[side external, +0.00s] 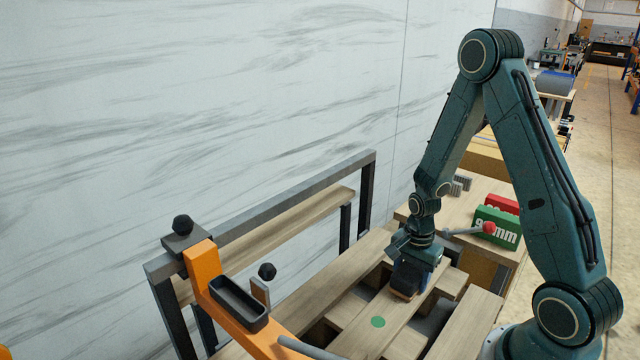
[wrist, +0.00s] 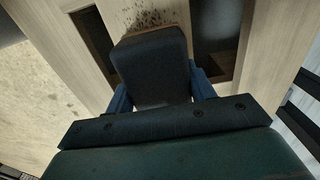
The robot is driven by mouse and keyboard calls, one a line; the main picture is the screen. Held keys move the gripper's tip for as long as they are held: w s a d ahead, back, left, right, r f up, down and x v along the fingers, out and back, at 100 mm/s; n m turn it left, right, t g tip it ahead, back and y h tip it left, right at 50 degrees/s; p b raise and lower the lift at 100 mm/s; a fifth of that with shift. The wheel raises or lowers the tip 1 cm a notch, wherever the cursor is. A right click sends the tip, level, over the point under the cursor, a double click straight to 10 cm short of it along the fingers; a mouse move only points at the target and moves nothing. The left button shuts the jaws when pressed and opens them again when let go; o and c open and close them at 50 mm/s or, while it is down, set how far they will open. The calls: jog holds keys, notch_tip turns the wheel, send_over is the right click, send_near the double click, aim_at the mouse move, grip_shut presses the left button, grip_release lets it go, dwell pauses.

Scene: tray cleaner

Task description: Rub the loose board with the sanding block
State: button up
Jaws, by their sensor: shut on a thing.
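The sanding block (side external: 404,281) is a small dark block with a tan lower edge, held low at a wooden board. In the wrist view the block (wrist: 154,66) is dark grey and fills the space between blue fingers. My gripper (side external: 413,270) is shut on it and points down; it also shows in the wrist view (wrist: 160,92). The board (side external: 362,341) under it is pale wood with a green dot near the block. Dark specks mark this board (wrist: 145,18) just beyond the block. The block hides part of the board, and I cannot tell whether its underside touches.
Other planks (side external: 335,285) lie beside the board, with dark gaps between. An orange bracket (side external: 224,305) with a black tray (side external: 239,301) and black knobs stands at the left. A metal frame (side external: 320,176) stands behind. A green box (side external: 497,228) sits on a bench at the right.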

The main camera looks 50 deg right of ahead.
aim_at(405, 277)
jog(key=shift+d+f, duration=0.2)
jog(key=shift+d, duration=0.3)
jog(key=shift+d+r, duration=0.2)
jog(key=shift+d, duration=0.85)
jog(key=shift+d+f, duration=0.15)
jog(key=shift+d, duration=0.65)
jog(key=shift+a+f, duration=0.15)
jog(key=shift+a, duration=1.75)
jog(key=shift+a+r, duration=0.25)
jog(key=shift+a, duration=1.25)
jog(key=shift+a+r, duration=0.2)
jog(key=shift+a, duration=0.55)
jog(key=shift+a+f, duration=0.2)
jog(key=shift+a, duration=0.55)
jog(key=shift+a+f, duration=0.2)
jog(key=shift+a, duration=0.55)
jog(key=shift+a+r, duration=0.2)
jog(key=shift+a, duration=0.15)
notch_tip(405, 277, up, 8)
